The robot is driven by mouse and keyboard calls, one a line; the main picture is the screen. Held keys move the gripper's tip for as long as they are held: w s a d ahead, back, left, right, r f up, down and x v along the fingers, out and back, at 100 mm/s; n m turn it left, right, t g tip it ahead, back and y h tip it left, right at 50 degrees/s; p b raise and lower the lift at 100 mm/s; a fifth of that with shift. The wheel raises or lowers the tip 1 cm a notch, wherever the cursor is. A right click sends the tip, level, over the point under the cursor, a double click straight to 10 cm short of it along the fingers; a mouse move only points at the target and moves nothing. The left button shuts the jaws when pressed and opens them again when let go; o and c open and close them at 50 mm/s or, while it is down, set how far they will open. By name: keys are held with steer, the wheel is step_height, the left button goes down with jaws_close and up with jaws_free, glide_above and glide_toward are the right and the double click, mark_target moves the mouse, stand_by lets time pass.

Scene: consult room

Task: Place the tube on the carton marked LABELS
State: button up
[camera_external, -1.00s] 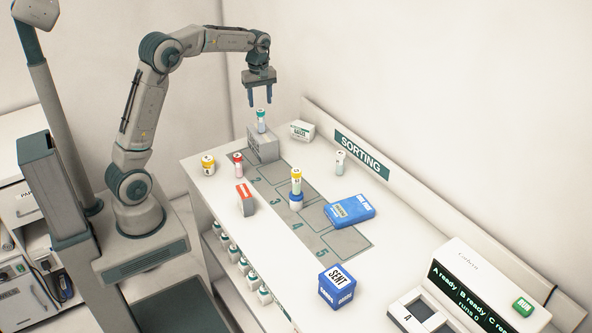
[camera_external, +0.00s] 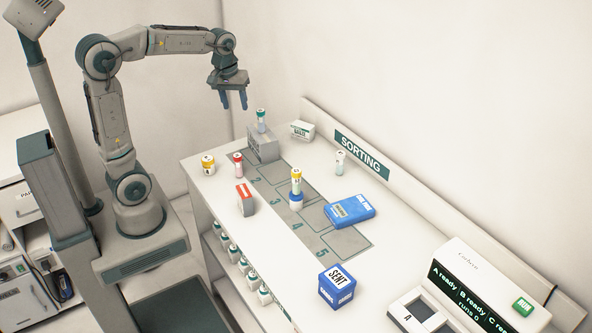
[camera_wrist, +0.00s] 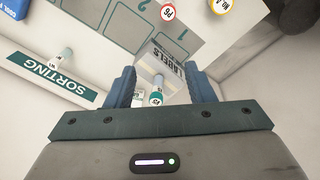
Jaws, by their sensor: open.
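A tube with a teal cap (camera_external: 261,121) stands upright on top of a grey carton (camera_external: 264,149) at the far end of the counter. The wrist view shows the word LABELS on this carton (camera_wrist: 165,60), with the tube (camera_wrist: 157,92) on it. My gripper (camera_external: 235,101) is open and empty. It hangs above and to the left of the tube, apart from it. In the wrist view the tube shows between the fingers of my gripper (camera_wrist: 159,82), but farther off.
A white carton (camera_external: 302,130) stands just right of the tube.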

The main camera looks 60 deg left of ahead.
steer(key=s+d+f+m, duration=0.2)
steer(key=s+f+m, duration=0.1)
steer(key=s, duration=0.4)
steer(key=s+d+f+m+t, duration=0.1)
steer(key=s+f+m, duration=0.3)
steer(key=s, duration=0.4)
steer(key=shift+s+d+m+t, duration=0.3)
steer(key=shift+d+m, duration=0.4)
steer(key=shift+d, duration=0.2)
